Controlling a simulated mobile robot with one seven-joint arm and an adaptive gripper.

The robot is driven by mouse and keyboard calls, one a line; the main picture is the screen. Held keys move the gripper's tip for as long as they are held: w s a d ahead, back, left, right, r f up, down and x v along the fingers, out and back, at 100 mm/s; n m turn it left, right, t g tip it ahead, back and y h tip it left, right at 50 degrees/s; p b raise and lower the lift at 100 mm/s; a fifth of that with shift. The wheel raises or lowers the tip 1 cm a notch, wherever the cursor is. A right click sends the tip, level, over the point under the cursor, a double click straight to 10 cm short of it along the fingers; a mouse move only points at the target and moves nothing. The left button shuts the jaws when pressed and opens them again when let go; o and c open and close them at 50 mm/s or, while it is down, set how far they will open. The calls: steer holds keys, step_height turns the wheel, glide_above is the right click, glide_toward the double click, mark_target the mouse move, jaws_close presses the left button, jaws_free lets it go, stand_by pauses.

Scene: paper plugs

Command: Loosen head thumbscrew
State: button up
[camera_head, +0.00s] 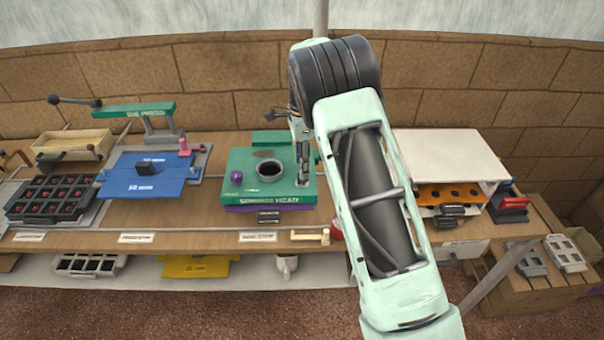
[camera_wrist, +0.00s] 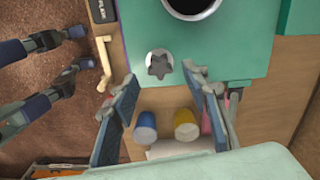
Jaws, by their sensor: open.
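The head thumbscrew shows in the wrist view as a dark star-shaped knob (camera_wrist: 160,66) on a pale round patch near a corner of the green head plate (camera_wrist: 235,55). In the head view the green plate (camera_head: 235,190) stands mid-bench, and my gripper (camera_head: 304,165) is over its right end, hiding the star knob. In the wrist view my gripper (camera_wrist: 160,78) is open, its two blue-padded fingers apart, with the star knob in line between and just beyond the tips. Neither finger visibly touches it. The height above the knob is hard to tell.
A dark round opening (camera_head: 270,170) and a purple knob (camera_head: 236,177) are on the plate. Blue (camera_wrist: 146,125) and yellow (camera_wrist: 187,125) cylinders show between my fingers. A beige handle (camera_wrist: 103,62) is at the bench front. A blue board (camera_head: 145,180) lies left.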

steer(key=shift+m, duration=0.4)
steer(key=shift+f, duration=0.2)
steer(key=shift+f+b, duration=1.15)
steer(key=shift+f, duration=0.7)
steer(key=c, duration=1.1)
